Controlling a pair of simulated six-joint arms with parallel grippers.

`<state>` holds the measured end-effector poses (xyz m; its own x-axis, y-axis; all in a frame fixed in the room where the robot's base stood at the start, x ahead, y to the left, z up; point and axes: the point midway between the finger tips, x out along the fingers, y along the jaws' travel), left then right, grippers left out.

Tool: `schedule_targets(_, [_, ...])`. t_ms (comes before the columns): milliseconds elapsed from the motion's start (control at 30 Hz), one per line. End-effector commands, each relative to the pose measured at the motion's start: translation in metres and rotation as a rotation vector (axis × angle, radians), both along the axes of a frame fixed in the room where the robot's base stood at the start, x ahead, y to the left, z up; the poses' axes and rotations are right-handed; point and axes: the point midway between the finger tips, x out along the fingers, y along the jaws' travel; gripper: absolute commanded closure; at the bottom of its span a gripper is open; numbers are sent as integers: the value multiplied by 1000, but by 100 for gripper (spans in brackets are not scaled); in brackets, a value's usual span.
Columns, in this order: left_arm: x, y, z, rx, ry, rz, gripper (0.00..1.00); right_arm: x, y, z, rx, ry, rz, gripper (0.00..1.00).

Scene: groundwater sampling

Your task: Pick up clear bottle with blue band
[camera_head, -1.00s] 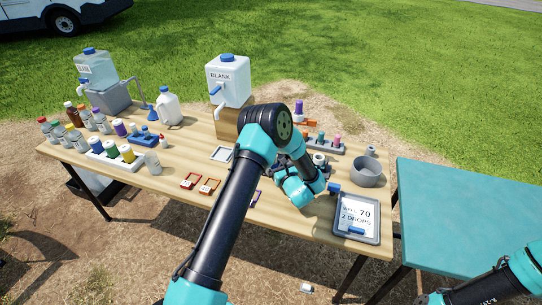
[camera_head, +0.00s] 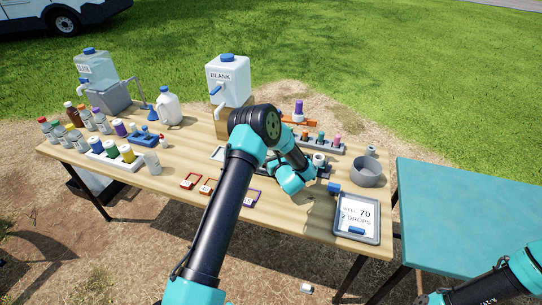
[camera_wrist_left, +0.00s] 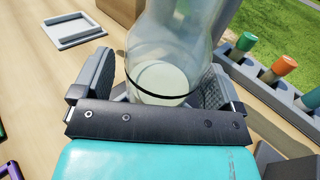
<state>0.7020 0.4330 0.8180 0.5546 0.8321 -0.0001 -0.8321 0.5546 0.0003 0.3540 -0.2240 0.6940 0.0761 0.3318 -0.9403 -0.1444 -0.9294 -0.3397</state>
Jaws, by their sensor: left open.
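A clear bottle (camera_wrist_left: 172,50) with a thin dark band around its lower part stands between the two jaws of my left gripper (camera_wrist_left: 158,80) in the left wrist view. The jaws are open, one on each side of the bottle. Whether either pad touches it I cannot tell. No blue shows on the visible part of the bottle, and its top is out of the frame. In the head view my left arm reaches over the middle of the table and hides this bottle and the fingertips. My right gripper is out of view; only part of that arm shows at lower right.
A white tray (camera_wrist_left: 72,32) lies left of the bottle. A grey rack (camera_wrist_left: 265,88) with coloured caps stands to its right. The BLANK jug (camera_head: 228,80), a grey bowl (camera_head: 368,174) and a display (camera_head: 340,222) share the table. Several bottles crowd its left end.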

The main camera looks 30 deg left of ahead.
Motion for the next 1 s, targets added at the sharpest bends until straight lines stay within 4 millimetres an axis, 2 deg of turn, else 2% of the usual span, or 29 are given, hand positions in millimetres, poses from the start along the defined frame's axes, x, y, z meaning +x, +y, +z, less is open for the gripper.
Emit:
schedule_targets(467, [0, 1, 0, 0, 0, 0, 8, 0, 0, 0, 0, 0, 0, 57])
schedule_targets(1000, [0, 1, 0, 0, 0, 0, 60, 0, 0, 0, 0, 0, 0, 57])
